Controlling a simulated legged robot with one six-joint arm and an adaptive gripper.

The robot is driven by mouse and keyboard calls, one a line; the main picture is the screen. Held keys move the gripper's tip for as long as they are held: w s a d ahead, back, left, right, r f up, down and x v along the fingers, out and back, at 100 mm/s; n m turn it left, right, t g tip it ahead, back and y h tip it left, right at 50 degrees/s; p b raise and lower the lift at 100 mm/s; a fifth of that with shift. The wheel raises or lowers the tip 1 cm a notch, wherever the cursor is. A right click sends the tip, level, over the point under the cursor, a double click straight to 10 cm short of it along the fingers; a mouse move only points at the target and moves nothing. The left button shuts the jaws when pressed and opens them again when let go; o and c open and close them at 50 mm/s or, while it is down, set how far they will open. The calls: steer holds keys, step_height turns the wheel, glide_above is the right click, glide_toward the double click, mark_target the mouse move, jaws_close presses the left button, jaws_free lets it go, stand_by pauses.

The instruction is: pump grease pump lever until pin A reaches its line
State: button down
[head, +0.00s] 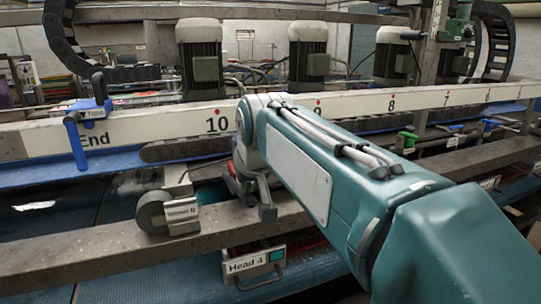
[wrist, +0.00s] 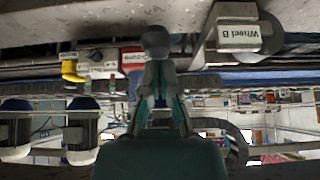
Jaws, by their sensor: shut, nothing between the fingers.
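In the wrist view, which is upside down, my gripper (wrist: 157,64) has its two fingers drawn together at the tips, with nothing seen between them. A dark round knob (wrist: 155,41) shows right at the fingertips; I cannot tell whether they touch it or whether it belongs to the grease pump lever. A small red label (wrist: 133,58) is beside the fingers, too small to read surely. In the head view my teal arm reaches over the machine's front rail, and the fingers cannot be made out clearly. I cannot pick out pin A or its line in either view.
A white ruler beam (head: 150,128) with numbers and red dots crosses behind my arm. A blue clamp (head: 75,135) is at left, a Head 4 box (head: 247,262) below. Motors (head: 200,60) stand behind.

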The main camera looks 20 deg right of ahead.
steer(key=shift+r, duration=3.75)
step_height(320, 180, up, 5)
steer(key=shift+f, duration=3.35)
steer(key=shift+f, duration=4.2)
steer(key=shift+r, duration=5.1)
